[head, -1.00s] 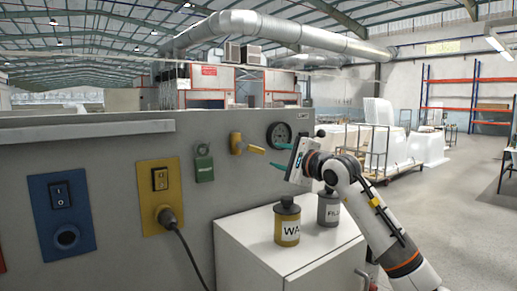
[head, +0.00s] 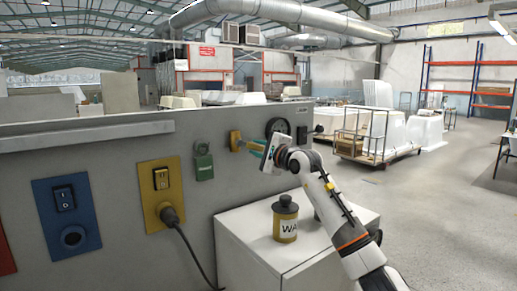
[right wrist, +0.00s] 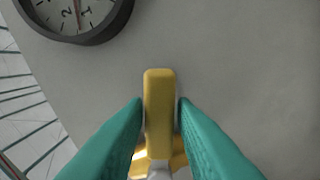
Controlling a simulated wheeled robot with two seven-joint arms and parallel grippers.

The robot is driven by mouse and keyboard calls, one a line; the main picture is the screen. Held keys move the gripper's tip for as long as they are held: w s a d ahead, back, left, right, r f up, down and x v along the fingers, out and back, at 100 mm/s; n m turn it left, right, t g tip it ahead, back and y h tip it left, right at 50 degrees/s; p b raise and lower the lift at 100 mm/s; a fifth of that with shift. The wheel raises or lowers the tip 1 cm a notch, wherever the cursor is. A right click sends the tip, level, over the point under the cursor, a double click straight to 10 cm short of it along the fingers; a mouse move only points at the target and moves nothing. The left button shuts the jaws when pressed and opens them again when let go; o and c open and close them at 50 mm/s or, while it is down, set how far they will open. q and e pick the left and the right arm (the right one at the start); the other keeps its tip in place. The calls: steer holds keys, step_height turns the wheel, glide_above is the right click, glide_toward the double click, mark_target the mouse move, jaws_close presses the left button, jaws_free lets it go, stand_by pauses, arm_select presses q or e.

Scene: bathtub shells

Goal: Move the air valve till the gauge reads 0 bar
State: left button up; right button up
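The air valve has a yellow lever (right wrist: 159,105) on a yellow mount (head: 235,141) on the grey panel. My right gripper (head: 256,149) is at the lever. In the right wrist view its teal fingers (right wrist: 160,115) stand close on both sides of the lever and look closed on it; any thin gap is hard to judge. The gauge (head: 278,128) is right of the valve. In the right wrist view the dial (right wrist: 72,12) is cut off by the top edge; its reddish needle lies between 1 and 2. My left gripper is not in view.
A green box (head: 204,162), a yellow switch plate with a plugged cable (head: 160,195) and a blue plate (head: 66,212) are on the panel at left. A yellow-grey bottle (head: 286,220) stands on the white cabinet (head: 240,240) below my right arm.

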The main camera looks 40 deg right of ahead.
jaws_close()
steer(key=shift+d+r+n, duration=0.2)
steer(key=shift+r+n, duration=0.15)
steer(key=shift+n, duration=0.15)
steer(key=r+n, duration=0.1)
steer(key=n, duration=0.1)
steer(key=shift+n, duration=0.3)
steer(key=shift+o, duration=2.2)
jaws_free()
